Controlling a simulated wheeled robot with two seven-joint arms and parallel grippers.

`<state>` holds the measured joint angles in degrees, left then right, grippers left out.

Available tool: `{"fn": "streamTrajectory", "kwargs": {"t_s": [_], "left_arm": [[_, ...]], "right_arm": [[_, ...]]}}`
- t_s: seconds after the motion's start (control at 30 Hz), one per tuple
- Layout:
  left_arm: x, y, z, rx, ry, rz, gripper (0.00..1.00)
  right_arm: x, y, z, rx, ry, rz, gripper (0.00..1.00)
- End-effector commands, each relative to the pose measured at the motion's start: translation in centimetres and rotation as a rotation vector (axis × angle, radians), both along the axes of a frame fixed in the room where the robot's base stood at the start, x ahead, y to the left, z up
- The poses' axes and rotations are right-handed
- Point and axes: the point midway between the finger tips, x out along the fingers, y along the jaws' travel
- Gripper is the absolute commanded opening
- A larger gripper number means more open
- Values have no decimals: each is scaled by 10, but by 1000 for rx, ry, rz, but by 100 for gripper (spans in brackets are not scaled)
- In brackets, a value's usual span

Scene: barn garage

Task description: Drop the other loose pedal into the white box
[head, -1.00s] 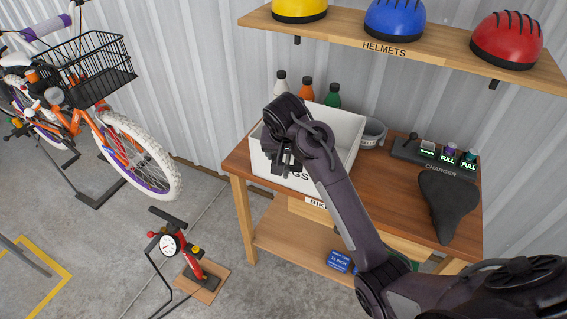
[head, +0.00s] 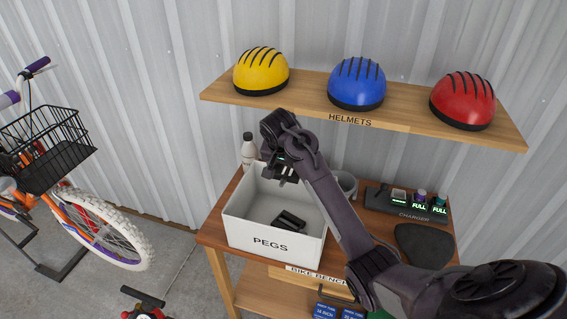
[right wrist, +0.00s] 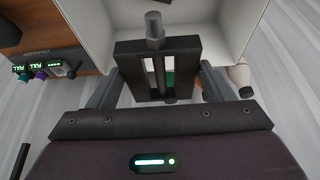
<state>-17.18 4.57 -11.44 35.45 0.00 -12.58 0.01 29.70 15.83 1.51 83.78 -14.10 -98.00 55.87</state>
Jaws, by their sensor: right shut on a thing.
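The white box (head: 243,226), labelled PEGS, stands open on the left part of the wooden bench. A black pedal (head: 289,221) lies on its floor. My right gripper (head: 286,176) is over the back part of the box. In the right wrist view, its fingers (right wrist: 160,88) are shut on another black pedal (right wrist: 157,48), a slotted frame with a grey spindle end. The box's pale wall (right wrist: 92,22) shows behind that pedal. The held pedal is hard to make out in the head view. My left gripper is not in view.
The charger (head: 405,205) and a black saddle (head: 424,246) are farther right. The helmet shelf (head: 310,108) hangs above. A bike (head: 80,225) stands at left.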

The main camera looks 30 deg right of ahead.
Motion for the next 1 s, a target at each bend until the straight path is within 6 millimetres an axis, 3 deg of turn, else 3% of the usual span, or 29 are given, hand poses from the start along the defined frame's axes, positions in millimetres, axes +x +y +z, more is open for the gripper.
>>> {"fn": "streamTrajectory", "kwargs": {"t_s": [0.3,0.7,0.73,0.9,1.0], "left_arm": [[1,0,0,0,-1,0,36],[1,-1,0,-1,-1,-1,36],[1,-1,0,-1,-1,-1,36],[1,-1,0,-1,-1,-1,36],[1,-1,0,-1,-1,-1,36]], "right_arm": [[0,0,-33,-2,2,1,47],[0,0,-38,0,-1,0,47],[0,0,-38,0,-1,0,78],[0,0,-38,-1,0,1,100],[0,0,-38,-1,0,1,100]]}}
